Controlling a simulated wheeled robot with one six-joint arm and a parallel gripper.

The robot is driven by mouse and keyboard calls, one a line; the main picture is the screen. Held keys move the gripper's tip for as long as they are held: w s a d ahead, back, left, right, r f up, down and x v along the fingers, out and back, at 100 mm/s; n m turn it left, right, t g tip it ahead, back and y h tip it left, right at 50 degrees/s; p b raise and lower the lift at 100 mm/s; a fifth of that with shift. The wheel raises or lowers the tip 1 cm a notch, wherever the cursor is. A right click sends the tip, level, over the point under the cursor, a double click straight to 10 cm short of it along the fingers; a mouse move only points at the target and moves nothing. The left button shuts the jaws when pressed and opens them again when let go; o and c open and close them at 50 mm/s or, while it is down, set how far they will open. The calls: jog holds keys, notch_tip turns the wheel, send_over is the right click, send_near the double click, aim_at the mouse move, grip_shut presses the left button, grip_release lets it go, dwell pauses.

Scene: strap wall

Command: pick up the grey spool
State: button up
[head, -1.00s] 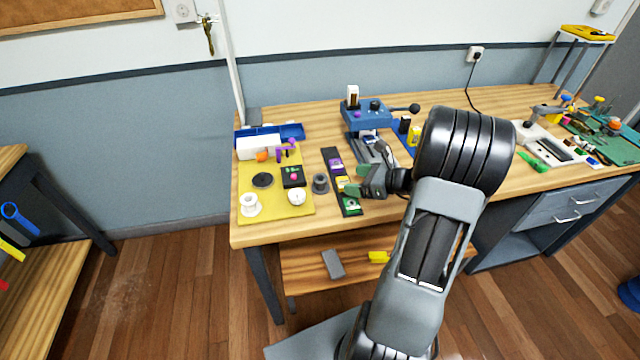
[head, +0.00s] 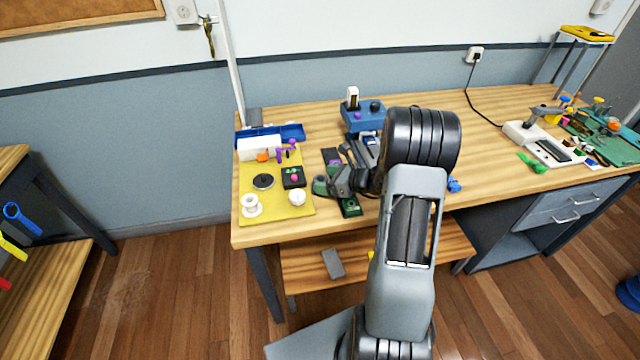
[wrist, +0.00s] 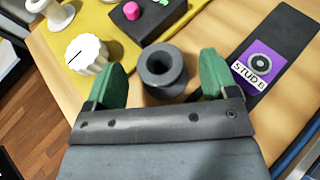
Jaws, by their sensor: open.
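The grey spool (wrist: 163,70) stands upright on the bench in the wrist view, its round hole facing up. My gripper (wrist: 162,80) is open, with one green fingertip on each side of the spool and a visible gap on both sides. The lower part of the spool is near the gripper's dark crossbar. In the head view my gripper (head: 328,186) is over the spool's spot and hides it.
A yellow mat (head: 276,208) lies to the left with a white spool (head: 250,204), a white knob (head: 297,197) and a black box (head: 293,177). A dark strip with a purple "STUD B" label (wrist: 261,62) lies close on the right. A blue press (head: 362,117) stands behind.

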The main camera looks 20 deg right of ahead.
jog(key=shift+c, duration=0.4)
jog(key=c, duration=0.9)
jog(key=shift+r, duration=0.15)
